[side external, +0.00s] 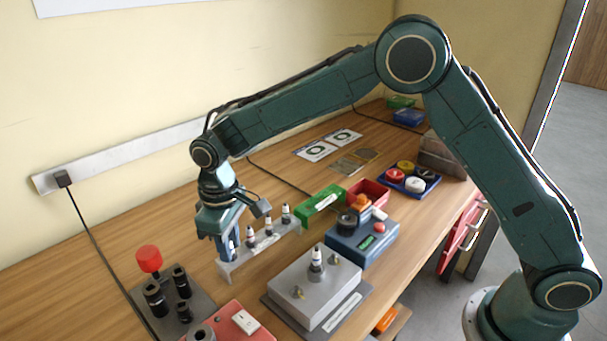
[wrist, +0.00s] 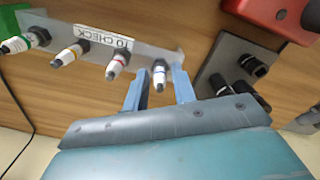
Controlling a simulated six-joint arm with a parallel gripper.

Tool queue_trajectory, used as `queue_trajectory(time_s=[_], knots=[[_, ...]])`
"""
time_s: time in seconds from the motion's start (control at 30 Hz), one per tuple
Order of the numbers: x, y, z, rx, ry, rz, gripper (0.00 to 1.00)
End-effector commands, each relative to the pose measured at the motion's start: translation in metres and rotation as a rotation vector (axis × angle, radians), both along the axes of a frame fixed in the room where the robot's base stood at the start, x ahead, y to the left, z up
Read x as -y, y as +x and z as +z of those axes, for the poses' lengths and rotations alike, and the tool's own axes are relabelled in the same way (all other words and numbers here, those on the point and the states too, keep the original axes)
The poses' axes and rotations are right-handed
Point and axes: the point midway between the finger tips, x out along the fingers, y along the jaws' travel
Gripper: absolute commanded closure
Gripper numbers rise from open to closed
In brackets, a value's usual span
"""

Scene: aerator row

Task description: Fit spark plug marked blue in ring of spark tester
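The blue-marked spark plug (wrist: 159,75) stands at the end of a grey rack (wrist: 110,22) labelled "TO CHECK", beside plugs marked red (wrist: 117,65), yellow (wrist: 68,55) and green (wrist: 25,41). My gripper (wrist: 158,85) is open, with one finger on each side of the blue-marked plug and gaps showing. In the side view my gripper (side external: 229,250) is down at the near end of the rack (side external: 262,247) and partly hides that plug. A red box (side external: 232,326) with a grey ring (side external: 201,332) and white switch looks like the spark tester; it is partly cut off.
A dark plate with black sockets (side external: 155,297) and a red-capped part (side external: 149,259) lies left of the rack. A grey block (side external: 314,288) holding a plug and a blue box (side external: 362,243) stand to the right.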

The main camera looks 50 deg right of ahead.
Motion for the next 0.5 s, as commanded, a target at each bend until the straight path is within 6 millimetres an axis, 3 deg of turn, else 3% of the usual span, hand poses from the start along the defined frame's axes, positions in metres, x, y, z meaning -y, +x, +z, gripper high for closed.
queue_trajectory(time_s=[0.27, 0.4, 0.5], knots=[[0.0000, -0.0001, -0.0007, 0.000, 0.000, 0.000, 0.74], [0.0000, -0.0001, -0.0006, 0.000, 0.000, 0.000, 1.00], [0.0000, -0.0001, -0.0004, 0.000, 0.000, 0.000, 1.00]])
